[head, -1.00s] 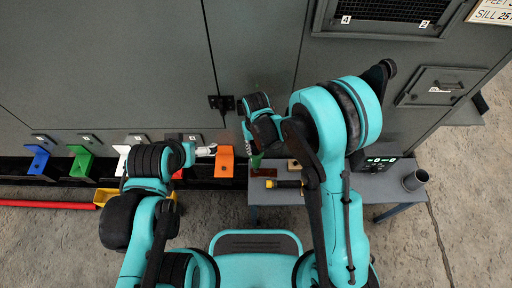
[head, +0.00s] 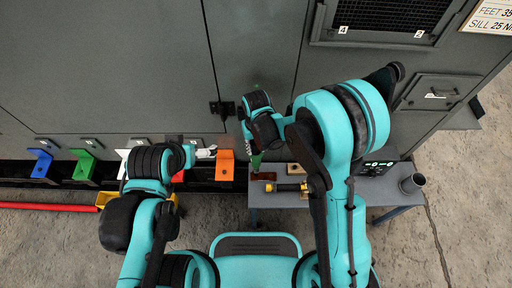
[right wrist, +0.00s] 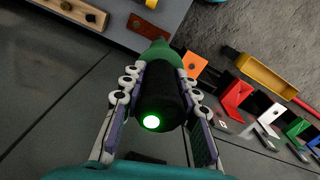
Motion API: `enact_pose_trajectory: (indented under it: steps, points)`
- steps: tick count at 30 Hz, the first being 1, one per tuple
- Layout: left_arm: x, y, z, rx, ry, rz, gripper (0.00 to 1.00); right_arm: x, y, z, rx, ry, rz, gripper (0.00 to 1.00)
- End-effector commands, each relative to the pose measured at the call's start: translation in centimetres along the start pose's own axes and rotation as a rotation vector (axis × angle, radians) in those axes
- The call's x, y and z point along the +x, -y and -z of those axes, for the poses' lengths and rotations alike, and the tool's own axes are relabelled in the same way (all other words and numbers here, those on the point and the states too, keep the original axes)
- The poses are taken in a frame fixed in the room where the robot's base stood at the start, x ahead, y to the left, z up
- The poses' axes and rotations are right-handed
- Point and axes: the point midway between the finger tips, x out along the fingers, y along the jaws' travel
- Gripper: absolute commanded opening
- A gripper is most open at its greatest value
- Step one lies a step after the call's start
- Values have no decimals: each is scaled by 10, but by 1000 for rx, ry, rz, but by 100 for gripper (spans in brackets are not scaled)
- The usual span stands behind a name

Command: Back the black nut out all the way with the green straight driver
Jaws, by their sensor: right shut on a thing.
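The green straight driver shows in the right wrist view (right wrist: 161,92), with a black body, a green nose and a lit green end. My right gripper (right wrist: 158,105) is shut around its black body. In the head view my right gripper (head: 250,138) is beside the dark cabinet, and the driver's green part (head: 256,160) points down toward the bench. My left gripper (head: 206,153) has pale fingers close to the orange bracket (head: 225,166); its opening is too small to judge.
A grey bench (head: 379,188) holds a yellow-black tool (head: 287,187), a display box (head: 376,167) and a grey cup (head: 412,183). Green (head: 85,167) and blue (head: 41,163) brackets line the cabinet's foot. A yellow tray (head: 105,198) and red bar (head: 45,206) are at left.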

Motion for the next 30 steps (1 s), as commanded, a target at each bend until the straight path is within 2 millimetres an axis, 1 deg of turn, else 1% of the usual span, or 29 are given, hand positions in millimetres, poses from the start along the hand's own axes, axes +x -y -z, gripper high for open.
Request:
enact_pose_trajectory:
  steps: [1, 13, 24, 26, 28, 29, 30]
  points:
    - [-3, 0, 2, 0, 0, 0, 100, -5, 0, 0, 0, 0, 0, 0]
    - [-14, 0, 10, 0, 0, 0, 100, -27, 0, 0, 0, 0, 0, 0]
    - [-15, 0, 11, 0, 0, 0, 100, -29, 0, 0, 1, 0, 0, 0]
    - [-15, 0, 11, 0, 0, 0, 100, -30, -3, 0, 5, 0, 0, 0]
    - [-15, 0, 11, 0, 0, 0, 100, -32, -12, -1, 18, 0, 0, 0]
    - [-15, 0, 11, 0, 0, 0, 100, -33, -17, -2, 25, 0, 0, 0]
    - [-15, 0, 11, 0, 0, 0, 100, -35, -26, -3, 40, 0, 0, 0]
